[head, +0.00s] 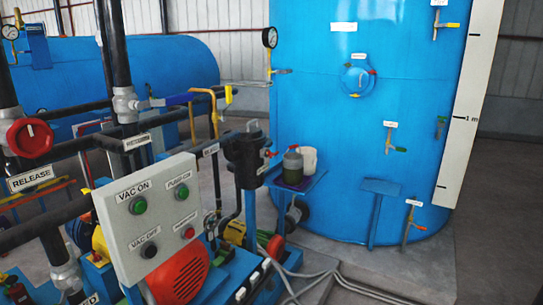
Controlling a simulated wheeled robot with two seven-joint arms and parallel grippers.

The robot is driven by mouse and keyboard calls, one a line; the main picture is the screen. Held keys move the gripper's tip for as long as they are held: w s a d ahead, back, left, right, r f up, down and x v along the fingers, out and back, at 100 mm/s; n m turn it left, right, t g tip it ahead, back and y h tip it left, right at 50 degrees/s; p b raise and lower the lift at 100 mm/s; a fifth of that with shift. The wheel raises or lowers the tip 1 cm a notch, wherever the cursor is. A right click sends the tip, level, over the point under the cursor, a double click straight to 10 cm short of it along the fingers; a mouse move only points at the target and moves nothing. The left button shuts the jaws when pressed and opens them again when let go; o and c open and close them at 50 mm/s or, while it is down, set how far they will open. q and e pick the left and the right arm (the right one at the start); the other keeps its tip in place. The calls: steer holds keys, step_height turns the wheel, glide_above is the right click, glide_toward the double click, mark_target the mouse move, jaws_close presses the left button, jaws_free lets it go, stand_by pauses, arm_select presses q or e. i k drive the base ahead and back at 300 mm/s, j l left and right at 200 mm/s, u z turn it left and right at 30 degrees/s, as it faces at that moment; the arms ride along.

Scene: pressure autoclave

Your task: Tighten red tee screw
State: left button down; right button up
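A small red handle (268,153) sticks out at the right side of the black filter housing (245,158), in the middle of the head view. It is too small to tell whether it is a tee screw or how tight it is. Another small red part (373,72) shows at the right edge of the round blue port (357,80) on the big tank. A large round red knob (31,137) sits on the pipe at the left, above a RELEASE label. Neither of my grippers is in view.
A grey control box (150,215) with green, black and red buttons stands in front left, among black pipes. A big blue tank (330,130) fills the right middle. A small shelf (298,182) holds a jar and a cup. Cables cross the floor; the floor at right (490,230) is clear.

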mark_target(270, 155)
steer(key=i+l, duration=0.3)
steer(key=l, duration=0.25)
steer(key=i+l+z, duration=0.1)
steer(key=i+l, duration=0.25)
steer(key=l, duration=0.2)
steer(key=i+l, duration=0.3)
steer(key=l, duration=0.2)
steer(key=i+l, duration=0.35)
steer(key=l, duration=0.2)
steer(key=i+l+z, duration=0.1)
steer(key=i+l, duration=0.25)
steer(key=l, duration=0.15)
